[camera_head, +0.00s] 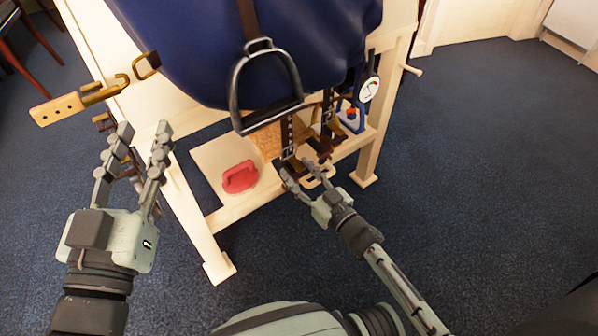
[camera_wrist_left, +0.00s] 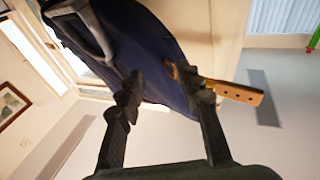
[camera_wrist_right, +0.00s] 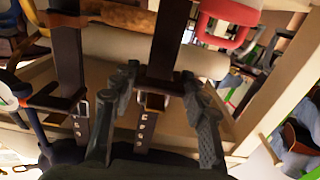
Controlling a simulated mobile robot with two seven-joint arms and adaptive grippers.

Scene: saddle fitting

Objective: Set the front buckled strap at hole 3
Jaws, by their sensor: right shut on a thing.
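Two dark buckled straps hang below the blue saddle body (camera_head: 240,40). The nearer strap (camera_head: 287,132) hangs just right of the stirrup; the other strap (camera_head: 326,108) hangs further right. I cannot tell which is called front. My right gripper (camera_head: 296,168) is at the lower end of the nearer strap. In the right wrist view, the gripped strap (camera_wrist_right: 170,45) runs between the fingers, with a buckle and a punched strap end (camera_wrist_right: 143,128) below. The second strap (camera_wrist_right: 68,60) is left of them. The pin's hole is unclear. My left gripper (camera_head: 144,132) is open and empty, left of the stand.
A metal stirrup (camera_head: 240,95) hangs in front of the straps. A red handled block (camera_head: 240,177) sits on the wooden stand's low shelf. A round dial gauge (camera_head: 369,89) is at the right.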

